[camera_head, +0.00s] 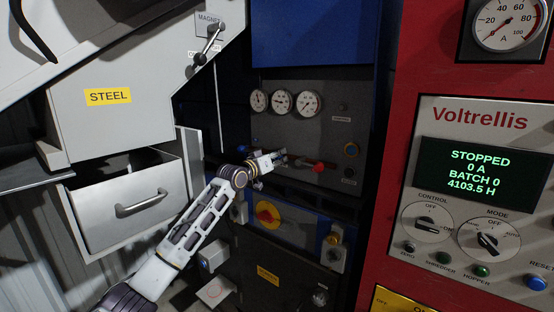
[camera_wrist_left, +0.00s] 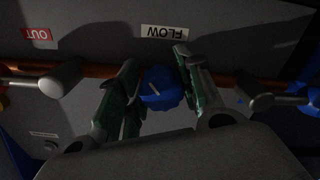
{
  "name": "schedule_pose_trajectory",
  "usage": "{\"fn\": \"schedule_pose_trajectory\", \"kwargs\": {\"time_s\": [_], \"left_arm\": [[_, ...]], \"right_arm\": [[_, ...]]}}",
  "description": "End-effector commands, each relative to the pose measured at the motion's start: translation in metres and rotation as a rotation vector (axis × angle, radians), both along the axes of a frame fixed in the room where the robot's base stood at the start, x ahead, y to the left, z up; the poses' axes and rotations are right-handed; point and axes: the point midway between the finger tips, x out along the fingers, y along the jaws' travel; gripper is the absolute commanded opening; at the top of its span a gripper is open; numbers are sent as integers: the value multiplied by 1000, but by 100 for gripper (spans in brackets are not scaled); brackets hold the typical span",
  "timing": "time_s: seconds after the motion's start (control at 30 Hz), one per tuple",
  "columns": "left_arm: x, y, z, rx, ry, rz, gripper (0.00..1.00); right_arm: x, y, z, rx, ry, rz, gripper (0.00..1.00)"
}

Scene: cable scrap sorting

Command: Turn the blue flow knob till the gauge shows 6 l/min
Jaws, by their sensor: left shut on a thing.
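The blue flow knob (camera_wrist_left: 162,88) sits between the two fingers of my left gripper in the left wrist view, with a pale pointer line on it. A label reading FLOW (camera_wrist_left: 164,32) is beside it, upside down in this view. My left gripper (camera_wrist_left: 158,92) is shut on the knob; it also shows in the head view (camera_head: 279,158), against the dark panel, where it hides the knob. Three round white gauges (camera_head: 282,102) sit above it on the panel; their readings are too small to tell. My right gripper is not in view.
A copper pipe (camera_wrist_left: 85,70) runs behind the knob, with a lever handle on either side. A red knob (camera_head: 318,167) is right of my gripper. A red-and-yellow rotary switch (camera_head: 267,214) is below. An open steel drawer (camera_head: 140,204) stands left, beside my arm.

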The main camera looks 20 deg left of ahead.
Motion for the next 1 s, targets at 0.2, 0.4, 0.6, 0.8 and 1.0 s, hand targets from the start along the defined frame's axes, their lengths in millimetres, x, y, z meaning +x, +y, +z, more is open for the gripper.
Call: {"fn": "schedule_pose_trajectory", "kwargs": {"time_s": [0.2, 0.4, 0.6, 0.8, 1.0], "left_arm": [[0, -1, -5, 17, 3, -1, 12], [0, -1, -6, 17, 5, -2, 12], [0, -1, -4, 15, 3, -1, 56], [0, 0, -2, 14, -1, -1, 58], [-1, 0, -2, 13, -1, 0, 58]], "right_arm": [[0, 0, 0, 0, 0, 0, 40], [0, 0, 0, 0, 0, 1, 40], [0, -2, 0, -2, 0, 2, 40], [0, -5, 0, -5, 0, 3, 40], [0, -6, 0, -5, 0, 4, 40]]}}
